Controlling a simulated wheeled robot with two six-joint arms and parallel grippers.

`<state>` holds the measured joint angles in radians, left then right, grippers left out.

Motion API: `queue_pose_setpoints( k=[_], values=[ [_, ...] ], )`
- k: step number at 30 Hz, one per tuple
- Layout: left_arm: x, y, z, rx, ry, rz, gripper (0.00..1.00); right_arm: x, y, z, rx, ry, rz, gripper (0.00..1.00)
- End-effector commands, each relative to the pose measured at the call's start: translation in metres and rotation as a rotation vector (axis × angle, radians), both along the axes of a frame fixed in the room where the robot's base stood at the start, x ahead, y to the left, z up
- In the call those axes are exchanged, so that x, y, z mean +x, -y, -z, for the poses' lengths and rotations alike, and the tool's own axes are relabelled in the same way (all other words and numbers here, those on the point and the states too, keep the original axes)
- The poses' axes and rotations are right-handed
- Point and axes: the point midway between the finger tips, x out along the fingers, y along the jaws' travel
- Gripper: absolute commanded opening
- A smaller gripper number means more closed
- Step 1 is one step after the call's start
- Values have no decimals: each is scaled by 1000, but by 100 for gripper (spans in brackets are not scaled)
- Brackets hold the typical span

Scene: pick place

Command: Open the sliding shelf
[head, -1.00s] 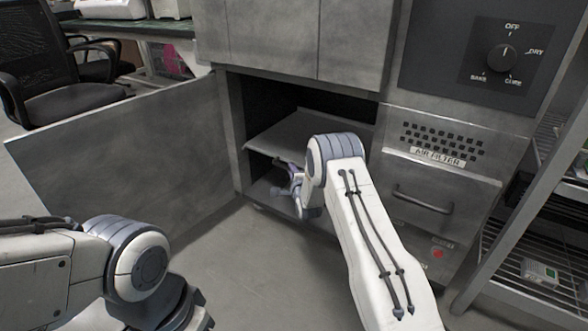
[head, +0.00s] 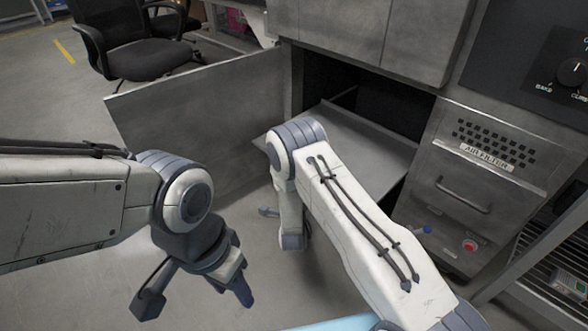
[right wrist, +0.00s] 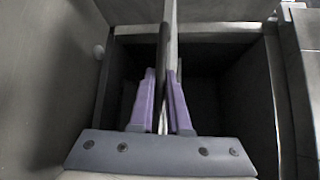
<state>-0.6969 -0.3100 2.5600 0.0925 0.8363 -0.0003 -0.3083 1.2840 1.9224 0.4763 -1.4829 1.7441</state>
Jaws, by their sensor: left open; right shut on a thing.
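The sliding shelf (head: 365,145) is a flat grey metal sheet in the low cabinet opening, and it sticks out past the cabinet front. My right gripper (right wrist: 163,105) has its purple fingers closed on both sides of the shelf's thin edge (right wrist: 168,45) in the right wrist view. In the head view my right arm hides most of that gripper and part of the shelf's front. My left gripper (head: 196,297) is open and empty, pointing down over the floor at the lower left, apart from the shelf.
The open cabinet door (head: 205,110) stands out to the left of the shelf. A drawer with a handle (head: 463,195) and a red button (head: 469,245) are on the right. An office chair (head: 140,45) is behind the door. A metal rack (head: 555,250) stands at far right.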

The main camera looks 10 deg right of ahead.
Motion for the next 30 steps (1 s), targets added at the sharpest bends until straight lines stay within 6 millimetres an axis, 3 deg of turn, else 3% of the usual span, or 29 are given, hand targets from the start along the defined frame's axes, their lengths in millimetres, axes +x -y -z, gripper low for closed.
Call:
queue_pose_setpoints(
  k=[6, 16, 18, 19, 30],
  values=[
    [0, 0, -5, 0, 0, 0, 50, -11, 4, 0, 0, -1, 20, 0],
    [0, 0, -4, 0, 0, 0, 50, -11, 5, 1, 1, 0, 24, 0],
    [0, 0, -4, 0, 0, 0, 50, -11, 5, 1, 1, 0, 24, 34],
    [0, 0, -4, 0, 0, 0, 50, -11, 5, 1, 1, 0, 24, 45],
    [0, 0, -7, 0, 0, 0, 50, -14, 4, -1, 1, -1, 20, 45]
  ],
)
